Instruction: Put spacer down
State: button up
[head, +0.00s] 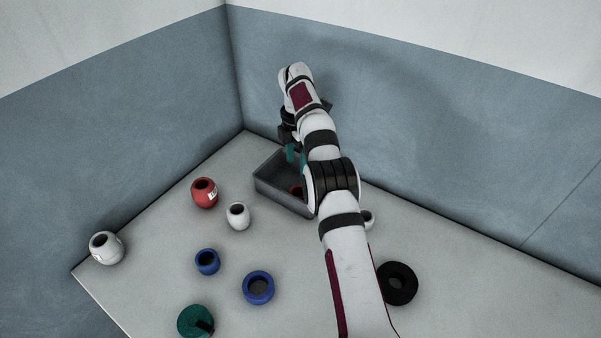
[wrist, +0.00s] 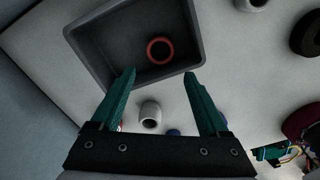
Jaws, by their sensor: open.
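A red ring (wrist: 148,50), which looks like the spacer, lies in the grey tray (wrist: 85,48), its round hole facing up. In the head view the gripper (head: 297,156) is above the tray, partly covered by my arm. In the wrist view the ring shows just beyond the fingertips, apart from them.
Left of the tray stand a red float (head: 204,197) and a white float (head: 239,219). Another white float (head: 106,252) is at the left table edge. Two blue rings (head: 207,268) (head: 258,300), a green ring (head: 190,322) and a black ring (head: 411,285) lie nearer. Walls rise behind the table.

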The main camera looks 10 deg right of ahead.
jog(key=s+a+r+m+y, duration=0.1)
jog(key=s+a+r+m, duration=0.1)
jog(key=s+r+m, duration=0.65)
jog(key=s+a+r+m, duration=0.1)
jog(key=s+r+m, duration=0.5)
jog(key=s, duration=0.5)
jog(key=s+a+f+m, duration=0.1)
jog(key=s+f+m, duration=0.2)
jog(key=s, duration=0.9)
jog(key=s+a+f+m, duration=0.1)
jog(key=s+f+m, duration=0.1)
jog(key=s+m, duration=0.7)
jog(key=s, duration=0.3)
jog(key=shift+s+f+m+y, duration=0.3)
jog(key=shift+f+m+y, duration=0.05)
jog(key=shift+f+y, duration=0.05)
